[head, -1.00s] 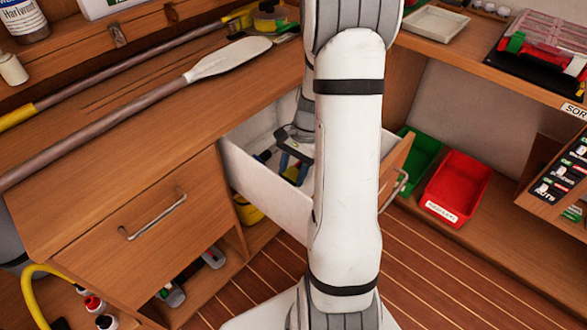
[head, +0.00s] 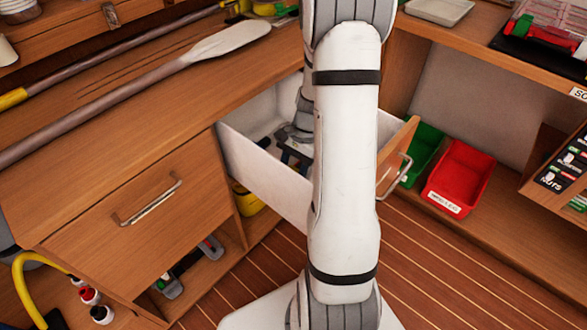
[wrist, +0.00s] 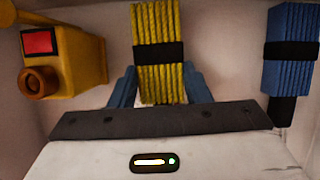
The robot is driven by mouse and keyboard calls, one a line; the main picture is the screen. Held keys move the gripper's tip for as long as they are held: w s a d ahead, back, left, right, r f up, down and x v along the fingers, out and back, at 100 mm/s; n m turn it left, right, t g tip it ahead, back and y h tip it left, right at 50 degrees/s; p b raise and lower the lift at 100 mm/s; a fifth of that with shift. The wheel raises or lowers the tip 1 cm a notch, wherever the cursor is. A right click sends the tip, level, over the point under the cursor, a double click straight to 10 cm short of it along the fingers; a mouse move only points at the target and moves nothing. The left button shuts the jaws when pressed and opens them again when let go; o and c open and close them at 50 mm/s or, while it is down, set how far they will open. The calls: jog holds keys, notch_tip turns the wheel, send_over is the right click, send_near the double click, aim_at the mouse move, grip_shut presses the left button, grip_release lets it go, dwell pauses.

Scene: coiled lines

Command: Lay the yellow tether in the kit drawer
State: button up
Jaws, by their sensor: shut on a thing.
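The yellow tether (wrist: 158,22) is a flat coil with a black band around its middle. My gripper (wrist: 160,88) has its blue fingers on either side of the coil's near end and is shut on it. In the head view my gripper (head: 290,155) is inside the open white-walled kit drawer (head: 262,172), partly hidden by my arm and the drawer's side. The tether cannot be made out in the head view. Whether it touches the drawer floor, I cannot tell.
A blue coiled line (wrist: 289,70) with a black band lies right of the tether, and a yellow device with a red panel (wrist: 75,55) lies left. A gap separates each from the tether. Outside the drawer are a red bin (head: 460,175) and a green bin (head: 425,150).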

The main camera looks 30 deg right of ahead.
jog(key=o, duration=1.3)
jog(key=p+v, duration=0.2)
jog(key=v, duration=0.5)
jog(key=shift+d+r, duration=0.15)
jog(key=shift+r, duration=0.2)
jog(key=s+a+r+n+t+h+p, duration=0.1)
jog(key=s+a+r+n+p, duration=0.3)
jog(key=r, duration=0.6)
jog(key=s+a+r+n+t+h+p, duration=0.1)
jog(key=s+a+r+n+p, duration=0.3)
jog(key=r, duration=0.6)
jog(key=s+a+r+n+t+h+p, duration=0.2)
jog(key=s+a+r+n+p, duration=0.2)
jog(key=a+r+p, duration=0.2)
notch_tip(320, 180, up, 4)
jog(key=shift+a+n+p, duration=0.15)
jog(key=shift+n+p, duration=0.15)
jog(key=shift+p, duration=0.75)
jog(key=shift+s+a+r+n, duration=0.2)
jog(key=shift+s+r+n, duration=0.1)
jog(key=shift+s+n, duration=0.15)
